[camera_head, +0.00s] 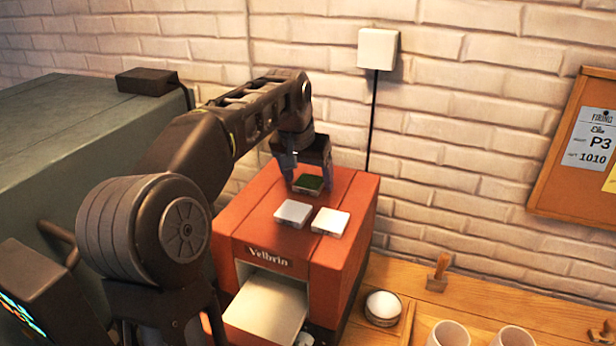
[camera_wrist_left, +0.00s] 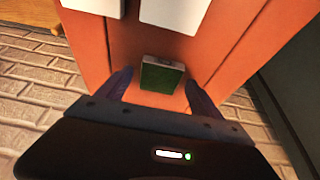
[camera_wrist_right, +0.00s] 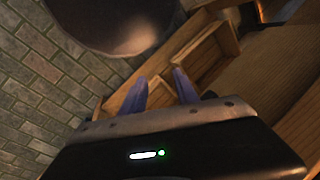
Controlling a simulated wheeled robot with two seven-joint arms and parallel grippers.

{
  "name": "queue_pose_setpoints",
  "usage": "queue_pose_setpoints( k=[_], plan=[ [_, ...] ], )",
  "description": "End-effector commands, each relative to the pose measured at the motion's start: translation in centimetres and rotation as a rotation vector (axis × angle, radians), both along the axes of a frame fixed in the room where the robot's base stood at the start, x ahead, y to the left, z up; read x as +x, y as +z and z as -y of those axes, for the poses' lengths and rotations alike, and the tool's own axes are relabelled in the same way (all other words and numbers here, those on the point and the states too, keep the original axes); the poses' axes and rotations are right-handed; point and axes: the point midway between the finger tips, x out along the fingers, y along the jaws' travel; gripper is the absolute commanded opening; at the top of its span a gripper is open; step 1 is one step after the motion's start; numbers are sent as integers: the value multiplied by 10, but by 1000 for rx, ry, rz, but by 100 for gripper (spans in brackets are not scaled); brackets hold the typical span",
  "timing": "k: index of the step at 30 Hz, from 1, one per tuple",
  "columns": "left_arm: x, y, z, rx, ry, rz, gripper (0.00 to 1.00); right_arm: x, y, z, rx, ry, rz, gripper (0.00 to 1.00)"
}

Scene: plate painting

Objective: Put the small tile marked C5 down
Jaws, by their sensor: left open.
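A small dark green tile (camera_head: 308,183) lies on top of the red-orange kiln (camera_head: 262,205), near its back edge. Its marking cannot be read. My left gripper (camera_head: 309,187) is open above the kiln top, its fingers on either side of the green tile. In the left wrist view the tile (camera_wrist_left: 161,75) sits between the spread fingers (camera_wrist_left: 158,88), with a gap visible on each side. My right gripper (camera_wrist_right: 160,90) shows only in its own wrist view, its fingers apart with nothing between them.
Two pale tiles, one grey (camera_head: 293,213) and one white (camera_head: 330,221), lie in front of the green tile. A light slab (camera_head: 268,305) extends from the kiln's front opening. Cups (camera_head: 449,335), a round bowl (camera_head: 383,307) and a stamp (camera_head: 438,272) stand on the wooden bench to the right.

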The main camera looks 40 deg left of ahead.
Motion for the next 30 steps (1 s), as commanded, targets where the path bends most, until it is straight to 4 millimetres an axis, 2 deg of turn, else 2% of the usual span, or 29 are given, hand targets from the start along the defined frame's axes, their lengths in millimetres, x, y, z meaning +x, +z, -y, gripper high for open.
queue_pose_setpoints(
  k=[5, 15, 19, 30],
  plan=[
    [-5, 16, 2, -1, -1, 4, 76, 0, -4, 0, 0, 0, 1, 36],
    [-25, 64, 8, 0, 0, 1, 76, 1, -11, -1, 2, 0, 5, 36],
    [-27, 70, 9, 0, 0, 0, 76, 1, -12, -2, 3, 0, 6, 36],
    [-27, 70, 9, 0, 0, -1, 76, 0, -11, -2, 3, 0, 5, 36]
  ],
)
